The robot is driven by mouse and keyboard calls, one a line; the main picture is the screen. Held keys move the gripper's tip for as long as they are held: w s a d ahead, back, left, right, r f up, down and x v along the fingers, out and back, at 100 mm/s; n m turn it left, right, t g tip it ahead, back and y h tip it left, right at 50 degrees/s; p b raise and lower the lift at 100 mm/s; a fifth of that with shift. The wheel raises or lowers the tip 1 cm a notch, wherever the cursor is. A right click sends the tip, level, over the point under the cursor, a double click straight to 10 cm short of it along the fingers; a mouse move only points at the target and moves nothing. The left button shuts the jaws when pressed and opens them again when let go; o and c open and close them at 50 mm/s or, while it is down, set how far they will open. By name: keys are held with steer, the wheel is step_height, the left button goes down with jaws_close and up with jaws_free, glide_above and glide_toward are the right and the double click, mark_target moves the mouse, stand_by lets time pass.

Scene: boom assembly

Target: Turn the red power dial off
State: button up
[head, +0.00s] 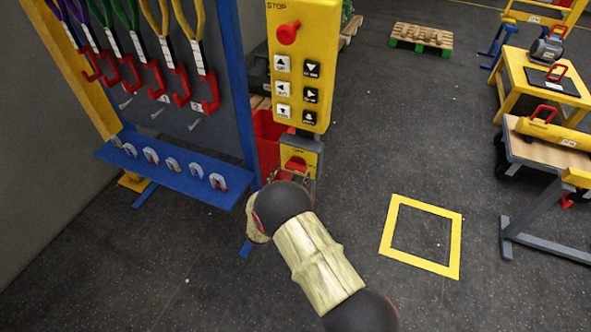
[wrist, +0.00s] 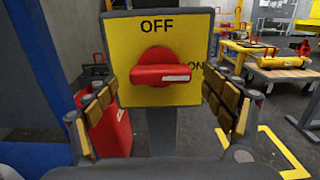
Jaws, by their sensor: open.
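The red power dial (wrist: 160,72) sits on a yellow plate (wrist: 128,36) marked OFF at the top and ON at the right. Its handle lies horizontal, with a white mark on its right end beside ON. In the head view the dial (head: 296,163) shows below the yellow control panel. My gripper (wrist: 163,112) is open in front of the plate, with one padded finger at the left and one at the right of the dial. Both fingers look apart from the dial. In the head view my arm hides most of the gripper.
The yellow control panel (head: 300,66) with a red stop button (head: 288,33) and several arrow buttons hangs above the dial. A blue rack (head: 170,176) with hooks and slings stands left. A red bin (head: 268,140) is behind the dial post. The floor right is clear around a yellow square (head: 386,228).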

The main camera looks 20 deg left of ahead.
mark_target(295, 168)
steer(key=shift+w+d, duration=0.15)
steer(key=shift+w, duration=1.5)
steer(key=shift+c, duration=0.6)
steer(key=c, duration=1.1)
